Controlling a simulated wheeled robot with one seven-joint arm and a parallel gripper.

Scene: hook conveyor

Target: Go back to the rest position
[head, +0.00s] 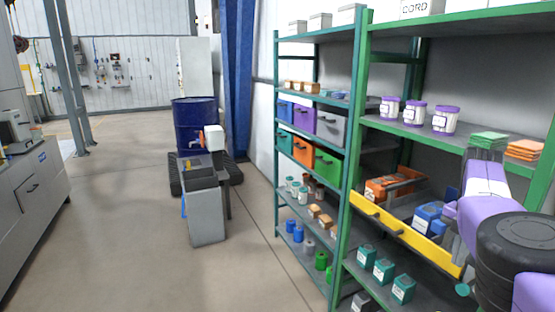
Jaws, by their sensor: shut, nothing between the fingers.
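My arm comes in at the lower right, with purple links and a large black joint. My gripper (486,153) appears to be the pale grey end beyond the white part of the arm, in front of the green shelving unit (357,130). It is shut with no object seen held in it. Its fingertips are small and hard to make out. A stack of green flat items (489,138) on the shelf lies just behind it in the picture; I cannot tell whether they touch.
A yellow-fronted tray (405,234) holds an orange item (390,187) and a blue item (430,217) left of my arm. White-and-purple tubs (413,113) stand on the shelf above. A grey stand (205,205) and blue barrel (190,122) stand further left. Floor between stand and left cabinet (35,190) is clear.

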